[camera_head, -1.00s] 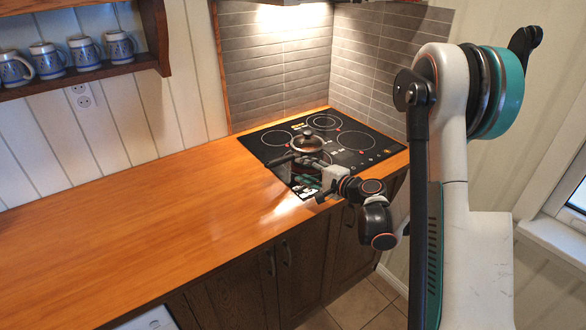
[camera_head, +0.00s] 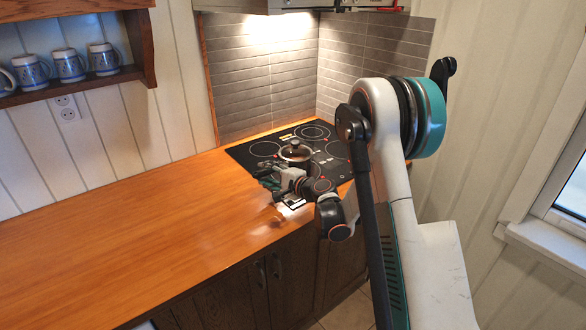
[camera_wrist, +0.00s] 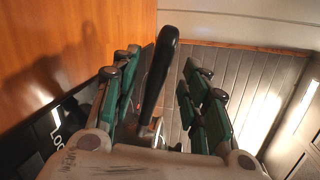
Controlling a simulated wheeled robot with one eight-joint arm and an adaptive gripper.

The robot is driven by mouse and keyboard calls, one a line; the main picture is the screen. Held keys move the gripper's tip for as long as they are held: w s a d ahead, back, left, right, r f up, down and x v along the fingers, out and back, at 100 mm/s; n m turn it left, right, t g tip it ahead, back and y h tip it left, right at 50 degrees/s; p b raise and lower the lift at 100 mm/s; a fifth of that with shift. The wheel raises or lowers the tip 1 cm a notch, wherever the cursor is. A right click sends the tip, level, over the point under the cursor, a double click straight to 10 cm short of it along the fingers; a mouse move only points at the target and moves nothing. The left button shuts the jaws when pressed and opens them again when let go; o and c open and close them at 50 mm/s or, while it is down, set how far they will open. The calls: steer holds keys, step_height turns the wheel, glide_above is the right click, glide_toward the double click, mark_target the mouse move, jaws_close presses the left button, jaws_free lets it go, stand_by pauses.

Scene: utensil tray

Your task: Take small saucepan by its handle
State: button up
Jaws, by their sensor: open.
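The small saucepan (camera_head: 295,156) with a lid stands on the black cooktop in the head view. Its long dark handle (camera_wrist: 161,68) shows large in the wrist view, running between the two pairs of green finger pads. My gripper (camera_wrist: 165,78) is open around the handle, with a gap on each side, wider on the right. In the head view my gripper (camera_head: 268,180) is at the near left of the saucepan, and it hides most of the handle. The pan body is largely hidden in the wrist view.
The cooktop (camera_head: 262,148) is set in an orange wooden counter (camera_head: 120,235), which is clear to the left. A tiled wall (camera_head: 270,75) stands behind. A shelf (camera_head: 105,82) with several blue-and-white mugs hangs at upper left. A window is at far right.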

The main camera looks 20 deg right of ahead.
steer(key=x, duration=0.3)
steer(key=shift+f, duration=0.1)
steer(key=shift+s, duration=0.1)
jaws_close()
